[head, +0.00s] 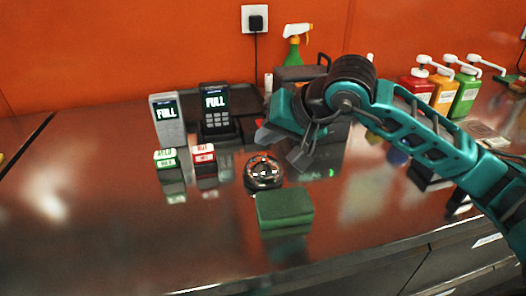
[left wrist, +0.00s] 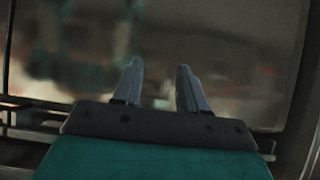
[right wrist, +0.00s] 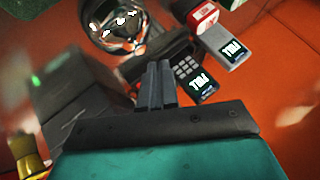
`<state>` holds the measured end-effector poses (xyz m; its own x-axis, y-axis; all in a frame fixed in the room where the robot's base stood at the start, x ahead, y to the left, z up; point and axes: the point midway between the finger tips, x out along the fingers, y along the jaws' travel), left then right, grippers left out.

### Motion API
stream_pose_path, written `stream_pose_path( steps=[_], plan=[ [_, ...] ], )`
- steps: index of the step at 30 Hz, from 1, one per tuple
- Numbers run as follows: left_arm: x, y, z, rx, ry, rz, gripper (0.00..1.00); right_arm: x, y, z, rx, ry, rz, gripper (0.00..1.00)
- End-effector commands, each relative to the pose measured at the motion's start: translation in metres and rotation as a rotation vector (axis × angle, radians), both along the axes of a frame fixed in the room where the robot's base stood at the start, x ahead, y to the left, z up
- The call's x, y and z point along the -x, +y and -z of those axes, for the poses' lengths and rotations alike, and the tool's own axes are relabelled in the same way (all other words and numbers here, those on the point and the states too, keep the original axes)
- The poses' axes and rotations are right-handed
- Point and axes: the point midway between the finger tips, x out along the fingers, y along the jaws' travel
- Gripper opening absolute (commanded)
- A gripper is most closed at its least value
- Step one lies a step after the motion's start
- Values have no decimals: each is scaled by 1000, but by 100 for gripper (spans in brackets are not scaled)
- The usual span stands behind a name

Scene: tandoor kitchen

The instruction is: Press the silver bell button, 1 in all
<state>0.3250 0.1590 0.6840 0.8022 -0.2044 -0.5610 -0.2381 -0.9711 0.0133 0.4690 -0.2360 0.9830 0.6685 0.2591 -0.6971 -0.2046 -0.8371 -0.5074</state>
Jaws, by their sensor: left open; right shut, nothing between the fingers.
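The silver bell (head: 263,172) is a shiny dome on the steel counter, behind a green block. It also shows at the top of the right wrist view (right wrist: 118,22). My right gripper (head: 283,150) is just behind and to the right of the bell in the head view, above the counter. In the right wrist view its fingers (right wrist: 157,82) are together and empty, apart from the bell. My left gripper (left wrist: 158,80) shows only in the left wrist view, with its fingers apart and nothing between them.
A green block (head: 285,208) lies in front of the bell. A green-lit box (head: 166,159), a red-lit box (head: 203,154) and two devices reading FULL, one grey (head: 167,122) and one black (head: 215,112), stand to the left. Sauce bottles (head: 442,92) stand right. The left counter is clear.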

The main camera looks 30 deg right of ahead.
Motion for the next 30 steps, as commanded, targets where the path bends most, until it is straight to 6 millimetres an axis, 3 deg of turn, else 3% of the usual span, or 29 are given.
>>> stream_pose_path(
  steps=[12,30],
  plan=[
    [0,0,-29,-1,0,1,42,0,0,-44,1,0,1,0],
    [0,0,-29,-1,-1,1,42,0,0,-46,1,0,1,0]
  ],
)
